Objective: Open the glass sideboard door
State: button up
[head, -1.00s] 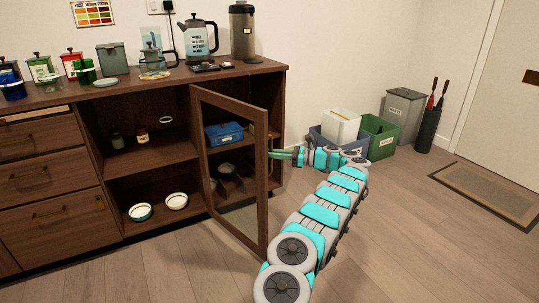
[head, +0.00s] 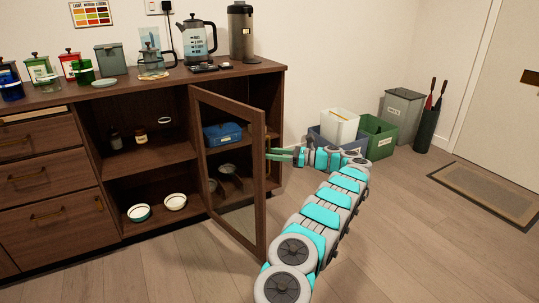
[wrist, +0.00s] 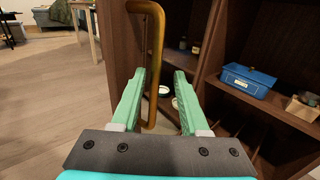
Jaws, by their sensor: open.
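The glass door (head: 257,182) of the sideboard (head: 65,222) stands partly open in the head view, its right edge swung out from the cabinet front. The wrist view shows its vertical brass handle (wrist: 156,50) on the dark wooden frame. My gripper (head: 272,154) is at the door's free edge in the head view, partly hidden behind the frame. In the wrist view my gripper (wrist: 160,75) is open, with the handle's lower part appearing between the two green fingers. I cannot tell whether a finger touches it. The handle is hidden in the head view.
A blue box (head: 222,133) and bowls (head: 175,201) sit on the shelves. Canisters, a kettle (head: 196,38) and a tall flask (head: 241,32) stand on top. Bins (head: 379,138) stand beyond my arm. The floor in front of the door is clear.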

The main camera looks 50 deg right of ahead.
jog(key=v, duration=0.7)
dwell(0.5)
jog(key=shift+f, duration=0.1)
